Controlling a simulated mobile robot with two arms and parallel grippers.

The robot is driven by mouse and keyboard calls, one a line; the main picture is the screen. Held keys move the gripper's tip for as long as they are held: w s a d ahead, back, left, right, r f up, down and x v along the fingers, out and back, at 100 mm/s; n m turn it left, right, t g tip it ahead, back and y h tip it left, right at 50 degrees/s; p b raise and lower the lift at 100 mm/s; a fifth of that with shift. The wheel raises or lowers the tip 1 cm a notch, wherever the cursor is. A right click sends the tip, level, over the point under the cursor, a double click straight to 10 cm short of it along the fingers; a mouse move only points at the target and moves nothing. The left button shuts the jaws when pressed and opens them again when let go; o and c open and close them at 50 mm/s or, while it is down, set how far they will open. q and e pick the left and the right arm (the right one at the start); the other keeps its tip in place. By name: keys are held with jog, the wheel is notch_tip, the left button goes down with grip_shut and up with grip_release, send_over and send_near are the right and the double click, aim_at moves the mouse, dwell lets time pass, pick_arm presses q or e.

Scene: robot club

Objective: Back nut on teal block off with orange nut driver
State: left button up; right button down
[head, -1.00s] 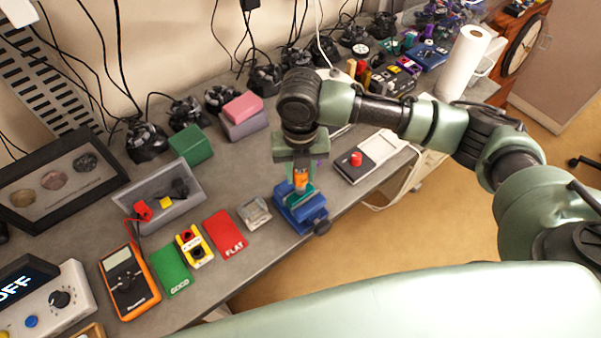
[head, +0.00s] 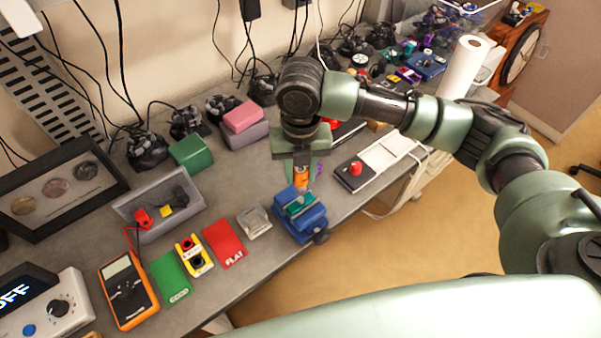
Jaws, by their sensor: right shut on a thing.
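The teal block (head: 300,204) sits in a blue vise (head: 303,226) near the front edge of the bench. My right gripper (head: 301,176) is shut on the orange nut driver (head: 301,178), which points down. In the picture the driver is just above and behind the teal block's top, and it looks apart from it. The nut is too small to make out, on the block or in the driver's tip. My left gripper is out of view.
A small clear tray (head: 254,222) and a red FLAT card (head: 225,244) lie left of the vise. A grey bin (head: 145,204) and multimeter (head: 128,290) are further left. Bare bench shows behind the tray.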

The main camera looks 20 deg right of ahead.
jog(key=shift+r, duration=1.05)
